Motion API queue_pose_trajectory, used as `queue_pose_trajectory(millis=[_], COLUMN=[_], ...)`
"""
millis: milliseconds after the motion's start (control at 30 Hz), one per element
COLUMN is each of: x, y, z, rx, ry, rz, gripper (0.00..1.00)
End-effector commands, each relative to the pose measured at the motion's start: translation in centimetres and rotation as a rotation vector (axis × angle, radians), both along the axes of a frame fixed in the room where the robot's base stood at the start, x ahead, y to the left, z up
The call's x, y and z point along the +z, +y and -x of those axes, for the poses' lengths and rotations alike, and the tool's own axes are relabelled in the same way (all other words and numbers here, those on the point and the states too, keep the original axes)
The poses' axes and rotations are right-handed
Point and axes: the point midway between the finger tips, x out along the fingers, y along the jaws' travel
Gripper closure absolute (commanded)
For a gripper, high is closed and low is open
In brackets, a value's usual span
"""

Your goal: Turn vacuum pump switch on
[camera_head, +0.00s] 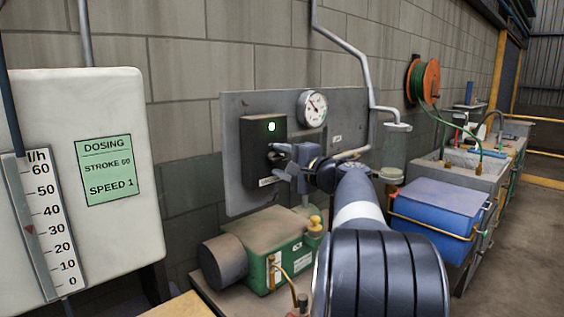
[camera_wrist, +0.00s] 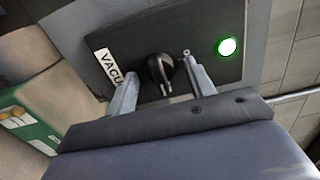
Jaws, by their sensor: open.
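The vacuum pump switch is a dark rotary knob (camera_wrist: 160,70) on a black switch box (camera_head: 252,135) on the grey wall panel. A green lamp (camera_head: 271,127) is lit on the box; it also shows in the wrist view (camera_wrist: 228,47). A white label (camera_wrist: 110,66) with "VACU" readable sits beside the knob. My gripper (camera_head: 277,161) is at the front of the box and hides most of the knob in the head view. In the wrist view its two fingers (camera_wrist: 158,82) are apart, one on each side of the knob. Contact with the knob cannot be told.
A green pump (camera_head: 268,243) stands below the panel. A pressure gauge (camera_head: 312,108) and a pipe (camera_head: 368,75) are right of the box. A white dosing tank (camera_head: 95,190) stands at left. A blue-lidded container (camera_head: 437,205) and sinks are at right.

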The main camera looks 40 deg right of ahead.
Motion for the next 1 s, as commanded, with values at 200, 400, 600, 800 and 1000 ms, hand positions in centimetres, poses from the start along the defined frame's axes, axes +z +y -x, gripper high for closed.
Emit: queue_pose_trajectory(millis=[200, 400, 600, 800, 1000], x=[0.0, -0.2, -0.1, 0.0, 0.0], y=[-0.4, -0.9, -1.4, -1.5, -1.5], z=[1.9, 6.0, 9.2, 10.6, 10.7], rx=[-0.004, -0.005, -0.004, -0.001, 0.000], ry=[-0.001, 0.000, 0.000, 0.000, 0.000], rz=[0.002, 0.002, 0.000, 0.000, -0.001], gripper=[0.49, 0.49, 0.49, 0.49, 0.49])
